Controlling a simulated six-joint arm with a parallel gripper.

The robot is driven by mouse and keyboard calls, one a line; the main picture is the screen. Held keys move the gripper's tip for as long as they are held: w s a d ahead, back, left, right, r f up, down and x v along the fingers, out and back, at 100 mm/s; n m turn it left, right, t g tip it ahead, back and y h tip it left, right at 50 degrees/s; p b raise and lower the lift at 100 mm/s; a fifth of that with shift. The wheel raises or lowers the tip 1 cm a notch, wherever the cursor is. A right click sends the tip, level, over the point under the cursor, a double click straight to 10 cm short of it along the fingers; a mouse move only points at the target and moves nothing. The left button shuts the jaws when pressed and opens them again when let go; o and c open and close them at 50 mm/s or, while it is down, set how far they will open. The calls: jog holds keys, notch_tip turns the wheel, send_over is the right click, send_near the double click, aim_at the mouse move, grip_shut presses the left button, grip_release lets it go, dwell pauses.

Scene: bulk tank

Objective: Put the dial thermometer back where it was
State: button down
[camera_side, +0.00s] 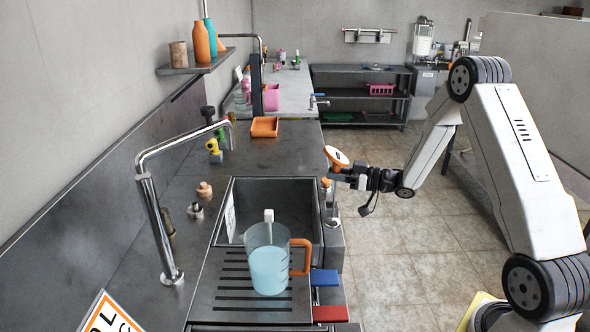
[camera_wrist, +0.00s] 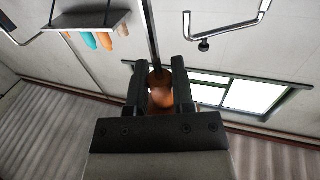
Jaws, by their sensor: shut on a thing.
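The dial thermometer (camera_side: 337,157) shows in the side view as a tilted disc with a pale face and an orange rim. My gripper (camera_side: 340,176) is shut on it just above the right edge of the counter by the sink. In the wrist view, a rounded orange-brown part of the thermometer (camera_wrist: 161,92) shows between the two dark fingers of my gripper (camera_wrist: 160,80). A thin dark rod (camera_wrist: 152,35) runs up from there in that view. The lower part of the thermometer is hard to make out in the side view.
A clear jug (camera_side: 268,268) of blue liquid with an orange handle stands on the slotted drainer (camera_side: 232,297), a white-topped piece in it. The sink (camera_side: 275,190) lies behind. A tall tap (camera_side: 155,225), an orange tray (camera_side: 264,127) and small fittings (camera_side: 204,189) are on the counter.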

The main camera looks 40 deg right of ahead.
jog(key=shift+f, duration=1.6)
jog(key=shift+c, duration=2.4)
grip_release()
jog(key=v, duration=1.2)
jog(key=shift+w, duration=0.1)
